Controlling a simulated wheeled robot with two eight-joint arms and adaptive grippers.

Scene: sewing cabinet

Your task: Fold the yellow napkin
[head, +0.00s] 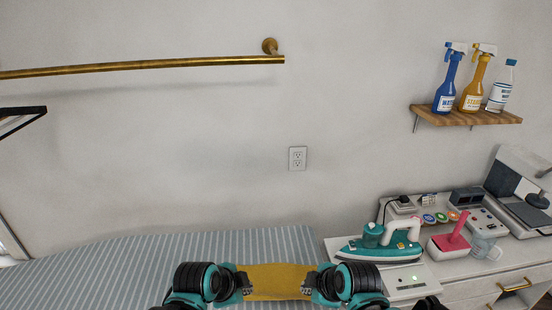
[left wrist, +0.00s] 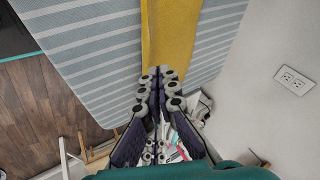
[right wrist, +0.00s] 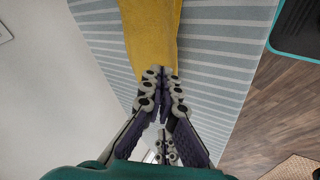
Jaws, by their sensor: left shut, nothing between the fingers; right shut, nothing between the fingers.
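The yellow napkin (head: 276,282) lies on the striped ironing board as a long strip running between my two grippers in the head view. My left gripper (head: 244,283) is at its left end, shut and empty. My right gripper (head: 308,283) is at its right end, shut and empty. In the left wrist view the napkin (left wrist: 172,30) stretches away beyond the closed fingertips (left wrist: 158,72). In the right wrist view the napkin (right wrist: 153,30) likewise extends beyond the closed fingertips (right wrist: 158,72). I cannot tell whether the fingertips touch the cloth. The napkin's near part is outside the head view.
The striped board (head: 215,250) has free room left of the napkin. A brass rail (head: 150,67) and bottle shelf (head: 465,115) are on the wall.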

